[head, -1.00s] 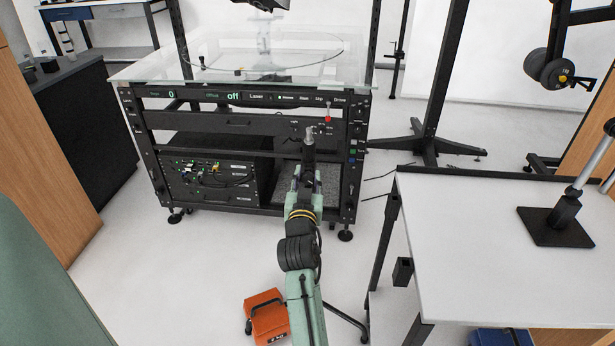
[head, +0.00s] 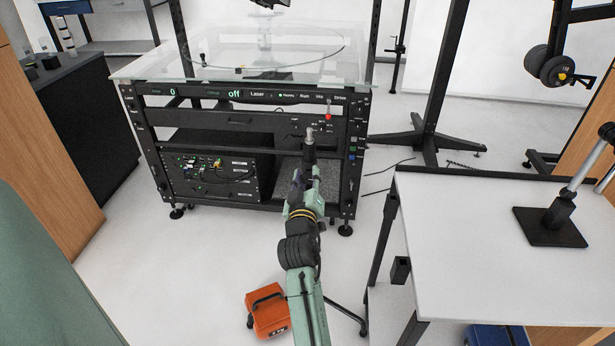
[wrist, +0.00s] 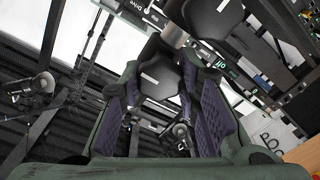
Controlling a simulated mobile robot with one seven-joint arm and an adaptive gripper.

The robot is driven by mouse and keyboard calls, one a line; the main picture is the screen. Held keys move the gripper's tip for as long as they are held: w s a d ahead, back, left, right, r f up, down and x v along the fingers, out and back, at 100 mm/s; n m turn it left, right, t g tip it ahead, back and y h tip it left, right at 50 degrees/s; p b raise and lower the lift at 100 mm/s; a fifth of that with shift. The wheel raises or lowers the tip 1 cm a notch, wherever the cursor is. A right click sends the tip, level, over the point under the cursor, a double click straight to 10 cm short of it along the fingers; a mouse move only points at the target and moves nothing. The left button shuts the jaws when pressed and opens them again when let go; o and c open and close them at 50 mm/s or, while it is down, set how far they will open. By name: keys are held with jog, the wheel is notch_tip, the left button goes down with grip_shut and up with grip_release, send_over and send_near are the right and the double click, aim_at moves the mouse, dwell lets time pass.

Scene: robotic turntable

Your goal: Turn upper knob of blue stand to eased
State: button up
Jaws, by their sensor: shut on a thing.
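In the head view my gripper (head: 307,178) is in front of the black rack, just below a dark upright piece with a silver top (head: 310,139). In the wrist view the purple-padded fingers are shut on a black knob-like piece (wrist: 157,82) with a white mark. A silver shaft (wrist: 174,36) rises just beyond it, and a second black piece with a white mark (wrist: 207,18) is farther off. I cannot tell which is the upper knob. No part I can see is clearly a blue stand, and my gripper hides some of the held piece.
The black rack (head: 215,205) carries a glass turntable top (head: 130,72). A white table (head: 450,260) stands at the right with a black-based post (head: 562,215). An orange case (head: 268,310) lies on the floor below my arm.

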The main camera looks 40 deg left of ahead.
dwell(0.4)
jog(key=o, duration=1.2)
jog(key=v, duration=1.2)
